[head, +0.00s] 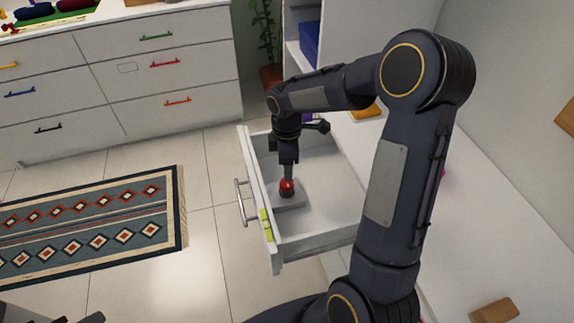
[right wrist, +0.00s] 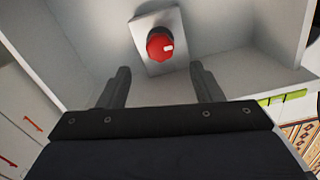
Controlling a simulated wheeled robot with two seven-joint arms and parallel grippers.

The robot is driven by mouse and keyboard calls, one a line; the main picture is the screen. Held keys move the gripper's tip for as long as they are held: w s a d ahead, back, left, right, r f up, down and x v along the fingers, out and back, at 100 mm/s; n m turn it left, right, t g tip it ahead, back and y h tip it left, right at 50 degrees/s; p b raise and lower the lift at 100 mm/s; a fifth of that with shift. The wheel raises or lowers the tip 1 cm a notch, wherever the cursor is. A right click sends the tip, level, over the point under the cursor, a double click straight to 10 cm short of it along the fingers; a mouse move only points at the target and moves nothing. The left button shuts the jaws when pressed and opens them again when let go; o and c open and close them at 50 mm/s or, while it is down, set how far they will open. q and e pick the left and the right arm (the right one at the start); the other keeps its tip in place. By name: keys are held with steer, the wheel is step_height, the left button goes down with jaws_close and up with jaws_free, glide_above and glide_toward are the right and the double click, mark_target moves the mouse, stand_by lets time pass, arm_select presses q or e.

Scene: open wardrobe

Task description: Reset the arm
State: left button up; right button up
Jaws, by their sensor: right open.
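My right arm reaches down into an open white drawer (head: 310,245). My right gripper (head: 288,172) points down inside it, above a red knob (head: 287,187) on a grey plate. In the right wrist view the gripper (right wrist: 161,80) is open, its two fingers apart with nothing between them. The red knob (right wrist: 160,45), with a white mark, sits on its metal plate (right wrist: 142,28) beyond the fingertips. In the head view the gripper overlaps the knob, so the exact gap is hard to judge. Dark parts at the lower left edge may be my left gripper, mostly cut off.
The drawer's front carries a metal handle (head: 240,203) and a yellow-green strip (head: 266,224). A white surface lies to the right, with a wooden block (head: 494,310). A patterned rug (head: 90,235) lies on the tiled floor; a drawer cabinet (head: 120,85) stands behind.

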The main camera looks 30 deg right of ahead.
stand_by(0.3)
steer(key=s+a+r+m+t+y+p, duration=0.3)
steer(key=s+r+m, duration=0.4)
steer(key=s+r, duration=0.6)
steer(key=s+a+r+m+t+p, duration=0.2)
steer(key=s+a+r+m+p, duration=0.2)
steer(key=s, duration=0.5)
step_height(320, 180, up, 2)
steer(key=m, duration=0.3)
steer(key=shift+a+m+t+y, duration=0.2)
steer(key=shift+m+t+y, duration=0.1)
steer(key=shift+m+y, duration=0.1)
steer(key=shift+s, duration=0.1)
